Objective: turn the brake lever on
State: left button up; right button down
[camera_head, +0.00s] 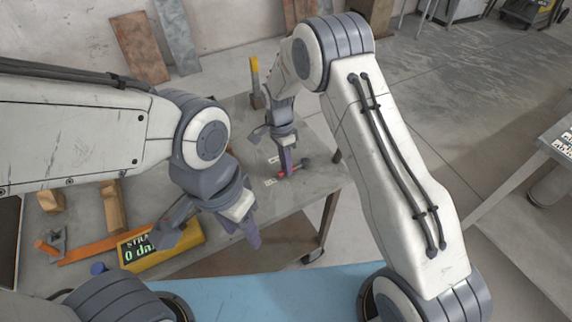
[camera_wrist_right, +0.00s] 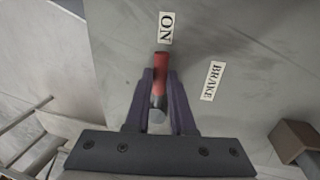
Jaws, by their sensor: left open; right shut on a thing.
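The brake lever (camera_wrist_right: 159,88) has a red arm and a grey rounded end. In the right wrist view it lies between the two purple fingers of my right gripper (camera_wrist_right: 160,92), which is shut on it. The lever's red end points toward the white ON label (camera_wrist_right: 166,28). The BRAKE label (camera_wrist_right: 212,80) lies to the right of the lever. In the head view the red lever (camera_head: 283,174) shows at the right gripper's fingertips (camera_head: 286,168) near the bench's right edge. My left gripper (camera_head: 207,240) is open and empty over the bench's front.
The grey bench (camera_head: 310,197) carries a yellow display box (camera_head: 165,252), an orange bar (camera_head: 95,248) and wooden blocks (camera_head: 112,208) on the left. A yellow-topped post (camera_head: 255,78) stands at the back. A blue surface (camera_head: 275,295) lies in front.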

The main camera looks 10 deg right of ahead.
jog(key=shift+a, duration=0.1)
jog(key=c, duration=0.8)
grip_release()
jog(key=shift+o, duration=0.2)
notch_tip(320, 180, up, 10)
jog(key=w, duration=0.2)
jog(key=shift+a+r, duration=0.15)
jog(key=shift+a, duration=0.25)
